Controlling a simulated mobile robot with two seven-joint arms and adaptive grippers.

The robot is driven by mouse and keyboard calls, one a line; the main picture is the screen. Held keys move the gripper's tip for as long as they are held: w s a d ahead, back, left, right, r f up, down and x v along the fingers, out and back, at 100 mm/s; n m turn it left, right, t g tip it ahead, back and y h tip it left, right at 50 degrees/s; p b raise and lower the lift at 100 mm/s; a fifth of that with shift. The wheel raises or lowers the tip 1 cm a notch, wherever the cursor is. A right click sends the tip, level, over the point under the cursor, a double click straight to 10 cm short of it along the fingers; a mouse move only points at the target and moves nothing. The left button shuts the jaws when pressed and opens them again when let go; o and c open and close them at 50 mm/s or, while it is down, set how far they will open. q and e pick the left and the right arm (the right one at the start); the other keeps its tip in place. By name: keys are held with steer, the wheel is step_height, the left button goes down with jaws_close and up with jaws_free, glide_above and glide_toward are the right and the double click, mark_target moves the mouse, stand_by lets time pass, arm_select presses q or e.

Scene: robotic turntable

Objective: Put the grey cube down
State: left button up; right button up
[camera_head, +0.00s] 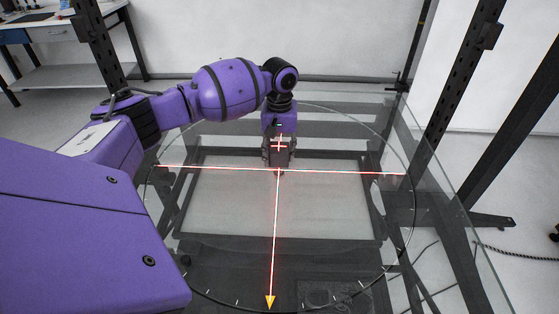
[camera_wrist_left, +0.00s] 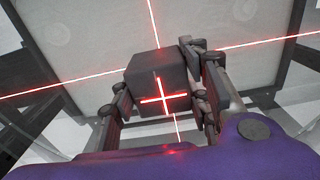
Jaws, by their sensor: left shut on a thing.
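The dark grey cube (camera_wrist_left: 150,72) is between the two fingers of my left gripper (camera_wrist_left: 160,88) in the left wrist view. The fingers press on its opposite sides, and a red laser cross falls on the face toward the camera. In the head view my left gripper (camera_head: 278,158) points down near the middle of the glass turntable (camera_head: 330,215), where the red lines cross. The cube is small and dark there, hard to tell from the fingers. I cannot tell whether its underside touches the glass. My right gripper is in neither view.
Red laser lines run across and toward the front of the round glass, with a yellow arrow tip (camera_head: 270,301) at the near edge. Black frame posts (camera_head: 440,110) stand at the right. The glass around the gripper is clear. A workbench (camera_head: 60,35) stands at the back left.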

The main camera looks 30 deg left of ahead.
mark_target(279, 161)
arm_select(q)
steer(key=shift+w+a+f, duration=0.1)
steer(key=shift+a+f, duration=0.05)
steer(key=shift+f, duration=0.8)
steer(key=shift+w+a+f, duration=0.1)
steer(key=shift+f, duration=0.8)
steer(key=shift+f, duration=0.15)
steer(key=o, duration=1.3)
steer(key=shift+f, duration=0.1)
step_height(279, 161, up, 13)
steer(key=shift+s+f, duration=0.1)
steer(key=shift+f, duration=0.1)
steer(key=shift+f, duration=0.1)
